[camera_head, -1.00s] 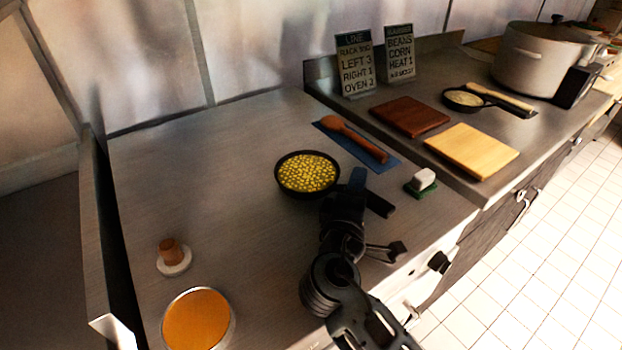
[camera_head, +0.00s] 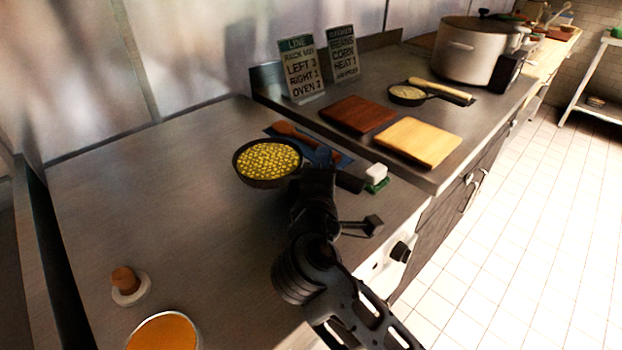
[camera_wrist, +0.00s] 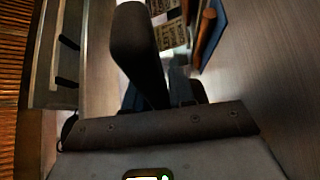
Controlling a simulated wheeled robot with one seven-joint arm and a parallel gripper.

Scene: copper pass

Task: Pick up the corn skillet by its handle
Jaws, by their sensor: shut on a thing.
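The corn skillet (camera_head: 268,182) is a round black pan full of yellow corn, left of centre in the head view. It looks level and appears a little above the steel counter, overlapping the blue mat in the picture. My gripper (camera_head: 322,172) is shut on its dark handle, just right of the pan. The handle's end (camera_head: 350,182) shows to the right of my gripper. In the wrist view a dark rounded shape (camera_wrist: 138,45) rises above my gripper; I cannot tell whether it is handle or finger. The corn is out of that view.
A wooden spoon (camera_head: 290,131) lies on a blue mat (camera_head: 343,162) behind my gripper. A white and green block (camera_head: 376,175) sits right. Brown (camera_head: 357,113) and pale (camera_head: 418,141) boards lie beyond. The left counter is mostly clear, with an orange-filled round container (camera_head: 165,334) in front.

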